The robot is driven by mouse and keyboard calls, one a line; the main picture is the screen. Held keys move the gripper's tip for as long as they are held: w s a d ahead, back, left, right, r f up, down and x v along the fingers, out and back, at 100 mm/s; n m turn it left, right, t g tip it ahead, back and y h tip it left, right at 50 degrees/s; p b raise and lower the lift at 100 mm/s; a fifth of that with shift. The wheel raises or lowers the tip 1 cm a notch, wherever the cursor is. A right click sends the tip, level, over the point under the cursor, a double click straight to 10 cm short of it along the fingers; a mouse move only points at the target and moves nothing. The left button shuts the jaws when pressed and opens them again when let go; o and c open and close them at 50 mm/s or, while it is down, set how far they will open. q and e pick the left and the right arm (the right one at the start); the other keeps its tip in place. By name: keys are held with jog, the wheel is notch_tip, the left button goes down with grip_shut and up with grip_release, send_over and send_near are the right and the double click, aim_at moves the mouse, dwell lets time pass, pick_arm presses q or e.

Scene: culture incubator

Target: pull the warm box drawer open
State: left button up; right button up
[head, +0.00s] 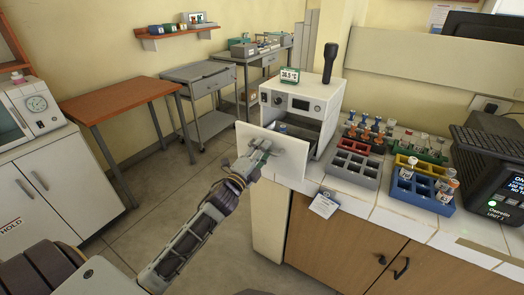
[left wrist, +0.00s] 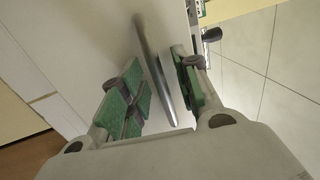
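The warm box (head: 305,95) is a white cabinet on the counter with a knob and a small dark display on its front. Its drawer stands out from the box, and its white front panel (head: 290,152) is well clear of the opening. A blue-topped item (head: 283,127) shows behind the panel. My left gripper (head: 260,150) is at the panel's outer face. In the left wrist view the bar handle (left wrist: 153,65) stands between the green finger pads of my left gripper (left wrist: 155,90). The pads are apart, with gaps visible beside the bar. My right gripper is not in view.
A grey rack (head: 352,170), a blue rack (head: 420,190) with vials and a dark device (head: 492,165) stand on the counter to the right. Floor left of the drawer is clear.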

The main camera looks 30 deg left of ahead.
pick_arm(q)
jog(key=v, duration=1.2)
dwell(1.0)
jog(key=shift+r, duration=0.1)
dwell(0.4)
